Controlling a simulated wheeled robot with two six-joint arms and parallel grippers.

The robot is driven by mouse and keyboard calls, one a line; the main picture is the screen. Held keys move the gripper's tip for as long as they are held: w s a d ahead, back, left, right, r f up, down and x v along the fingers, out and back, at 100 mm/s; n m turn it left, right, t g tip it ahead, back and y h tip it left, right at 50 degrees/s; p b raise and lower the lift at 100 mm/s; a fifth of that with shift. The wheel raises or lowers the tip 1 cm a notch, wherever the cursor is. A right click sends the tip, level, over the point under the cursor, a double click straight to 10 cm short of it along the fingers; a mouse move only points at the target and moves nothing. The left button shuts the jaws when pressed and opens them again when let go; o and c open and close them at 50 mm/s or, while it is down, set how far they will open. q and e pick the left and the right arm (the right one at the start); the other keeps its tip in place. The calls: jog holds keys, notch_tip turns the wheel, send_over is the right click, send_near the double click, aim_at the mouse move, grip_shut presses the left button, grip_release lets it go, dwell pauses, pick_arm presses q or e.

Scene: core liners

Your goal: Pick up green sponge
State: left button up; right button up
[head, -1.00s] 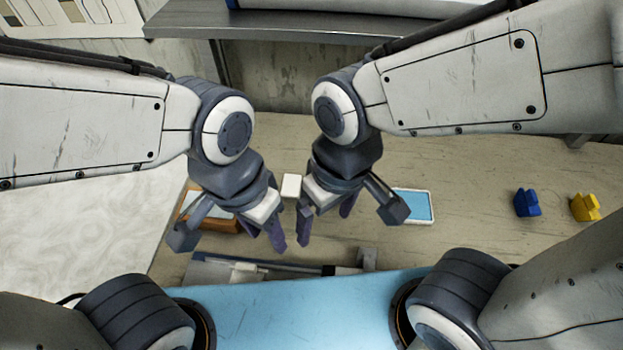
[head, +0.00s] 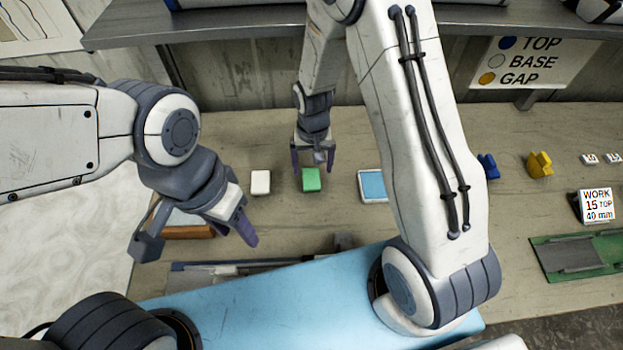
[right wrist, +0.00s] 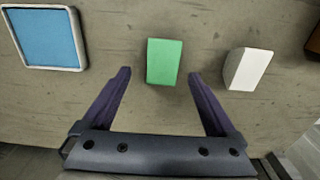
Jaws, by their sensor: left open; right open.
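A small green sponge (head: 311,180) lies on the wooden table near its middle. It also shows in the right wrist view (right wrist: 164,61), just beyond and between the two fingers. My right gripper (head: 312,160) is open and above the sponge on its far side, fingers pointing down. In the right wrist view my right gripper (right wrist: 163,80) has nothing between its fingers, and the sponge looks apart from them. My left gripper (head: 240,222) is open over the left part of the table, left of the sponge. Its jaws look empty.
A white block (head: 260,182) lies just left of the sponge. A blue-topped white tray (head: 373,187) lies to its right, partly behind my right arm. Blue (head: 489,166) and yellow (head: 540,163) pieces stand further right. A shelf (head: 220,24) crosses the back.

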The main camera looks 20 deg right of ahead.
aim_at(311, 177)
jog(key=f+p, duration=0.2)
jog(key=f, duration=0.3)
jog(key=shift+a, duration=0.2)
jog(key=shift+w+f, duration=0.1)
jog(key=shift+f, duration=0.35)
jog(key=c, duration=1.4)
